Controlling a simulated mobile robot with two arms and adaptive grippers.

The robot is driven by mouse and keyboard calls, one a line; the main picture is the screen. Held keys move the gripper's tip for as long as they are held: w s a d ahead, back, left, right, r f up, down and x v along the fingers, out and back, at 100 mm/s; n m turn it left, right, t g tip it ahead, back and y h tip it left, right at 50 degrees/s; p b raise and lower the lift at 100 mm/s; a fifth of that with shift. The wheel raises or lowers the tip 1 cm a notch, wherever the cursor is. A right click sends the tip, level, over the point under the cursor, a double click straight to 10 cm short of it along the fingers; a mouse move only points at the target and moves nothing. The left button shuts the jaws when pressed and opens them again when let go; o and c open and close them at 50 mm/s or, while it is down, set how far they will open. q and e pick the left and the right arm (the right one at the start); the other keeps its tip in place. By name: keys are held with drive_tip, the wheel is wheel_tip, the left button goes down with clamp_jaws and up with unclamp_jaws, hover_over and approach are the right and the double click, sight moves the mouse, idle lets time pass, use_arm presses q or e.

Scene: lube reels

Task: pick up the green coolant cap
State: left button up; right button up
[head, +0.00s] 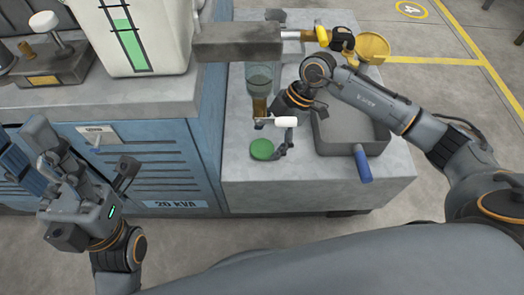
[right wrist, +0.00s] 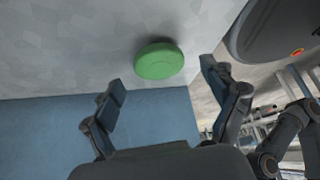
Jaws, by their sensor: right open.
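The green coolant cap (head: 262,149) lies on the grey bench top near its left front edge. In the right wrist view the cap (right wrist: 159,61) is a plain green disc just beyond and between the fingertips. My left gripper (head: 82,155) is open and empty in front of the blue cabinet.
A clear cylinder (head: 261,78) with amber fluid and the white handle (head: 286,122) stand close to the cap. A grey tray (head: 350,138) with a blue-handled tool (head: 362,165) is to the right. A yellow funnel (head: 373,47) is behind.

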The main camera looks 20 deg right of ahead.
drive_tip(key=shift+x, duration=1.15)
drive_tip(key=shift+r, duration=0.1)
drive_tip(key=c, duration=1.3)
drive_tip(key=shift+r, duration=0.15)
